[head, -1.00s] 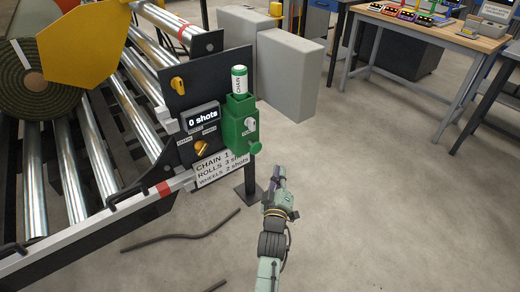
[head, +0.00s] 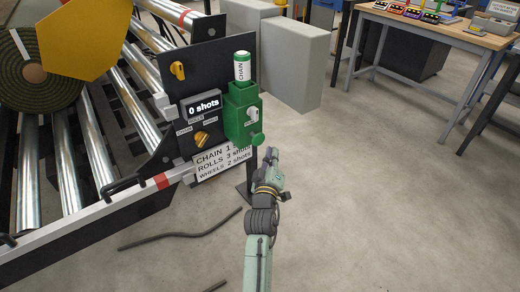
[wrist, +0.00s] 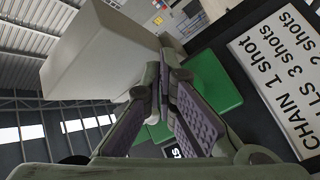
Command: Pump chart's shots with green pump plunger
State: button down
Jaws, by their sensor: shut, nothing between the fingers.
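The green pump (head: 238,112) is mounted on the dark panel, with a white-and-green CHAIN cartridge (head: 242,66) standing in its top. Its round green plunger knob (head: 257,139) sticks out low at the front. The display (head: 203,106) reads "0 shots". The chart (head: 220,164) below lists CHAIN 1, ROLLS 3 and WHEELS 2 shots; it also shows in the wrist view (wrist: 278,75). My gripper (head: 269,154) is shut and empty, just below and right of the knob. In the wrist view, its fingers (wrist: 163,85) meet in front of green pump parts; contact cannot be told.
Metal rollers (head: 95,150) with a turf roll (head: 40,80) are left. Grey boxes (head: 285,65) stand behind.

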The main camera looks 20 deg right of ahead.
aim_at(262, 141)
jog(key=shift+w+a+b, duration=0.25)
jog(key=shift+w+b, duration=0.05)
jog(key=shift+w, duration=0.35)
jog(key=shift+w+a+b, duration=0.2)
jog(key=shift+w+b, duration=0.05)
jog(key=shift+w, duration=0.35)
jog(key=shift+w, duration=0.1)
dwell(0.5)
jog(key=shift+w+a+b, duration=0.1)
jog(key=shift+w+b, duration=0.2)
jog(key=shift+w+a+b, duration=0.3)
jog(key=shift+w+b, duration=0.15)
jog(key=shift+w, duration=0.2)
jog(key=shift+w+a+b, duration=0.25)
jog(key=shift+w+b, duration=0.15)
jog(key=shift+w, duration=0.2)
dwell(1.2)
jog(key=shift+r, duration=0.1)
jog(key=shift+s+d+p, duration=0.3)
jog(key=shift+s+p, duration=0.35)
jog(key=shift+s, duration=0.2)
jog(key=shift+s+d+p, duration=0.3)
jog(key=shift+s+p, duration=0.3)
jog(key=shift+s, duration=0.2)
